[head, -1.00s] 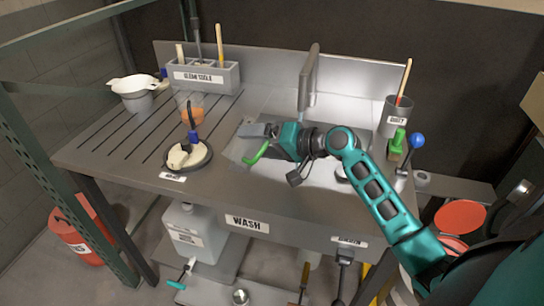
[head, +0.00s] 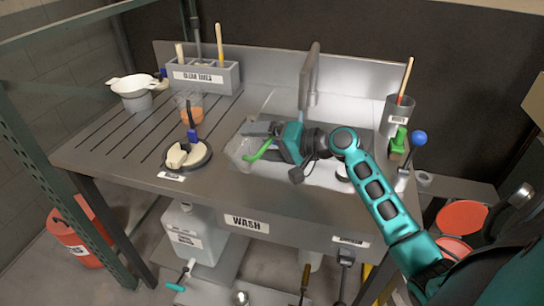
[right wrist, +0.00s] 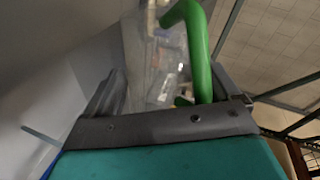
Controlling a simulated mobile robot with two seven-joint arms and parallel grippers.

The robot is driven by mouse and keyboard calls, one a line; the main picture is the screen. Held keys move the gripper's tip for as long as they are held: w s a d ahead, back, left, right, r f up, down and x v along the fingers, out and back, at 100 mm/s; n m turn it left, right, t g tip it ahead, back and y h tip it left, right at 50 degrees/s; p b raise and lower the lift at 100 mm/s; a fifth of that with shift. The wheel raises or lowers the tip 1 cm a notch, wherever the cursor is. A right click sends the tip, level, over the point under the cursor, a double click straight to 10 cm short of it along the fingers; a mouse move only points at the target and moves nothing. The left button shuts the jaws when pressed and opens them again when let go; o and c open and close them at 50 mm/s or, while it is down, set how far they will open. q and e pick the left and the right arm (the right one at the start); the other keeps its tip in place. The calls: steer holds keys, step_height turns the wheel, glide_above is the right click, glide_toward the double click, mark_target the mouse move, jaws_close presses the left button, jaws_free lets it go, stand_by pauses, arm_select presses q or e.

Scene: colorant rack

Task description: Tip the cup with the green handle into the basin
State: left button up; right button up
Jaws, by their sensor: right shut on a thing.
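My right gripper (head: 262,137) is shut on the green handle (head: 259,150) of a clear cup (head: 240,150). It holds the cup at the left part of the sunken basin (head: 322,176) in the steel sink top. The cup looks tilted, but its clear wall makes the exact angle and its contents hard to tell. In the right wrist view the green handle (right wrist: 198,45) runs between the fingers, with the clear cup wall (right wrist: 155,60) beside it. My left gripper is not in view.
The faucet (head: 309,75) rises behind the basin. A dark dish with pale lumps (head: 188,155), a clear cup with orange contents (head: 190,108) and a white strainer on a pot (head: 136,88) stand left on the drainboard. A grey holder (head: 396,112) and a green-topped bottle stand right.

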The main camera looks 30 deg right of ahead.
steer(key=shift+d+f+m+b, duration=0.15)
steer(key=shift+f+m+b, duration=0.15)
steer(key=shift+b, duration=0.1)
steer(key=shift+w+d+r+m+y+b, duration=0.15)
steer(key=shift+d+r+m+y, duration=0.1)
steer(key=shift+d+m, duration=0.15)
steer(key=shift+w+d+r+m+y+b, duration=0.15)
steer(key=shift+d+m+y, duration=0.15)
steer(key=shift+d, duration=0.15)
stand_by(0.5)
steer(key=shift+d+r+m+t+y, duration=0.3)
steer(key=shift+d+r+m+y, duration=0.05)
steer(key=shift+m, duration=0.35)
stand_by(0.6)
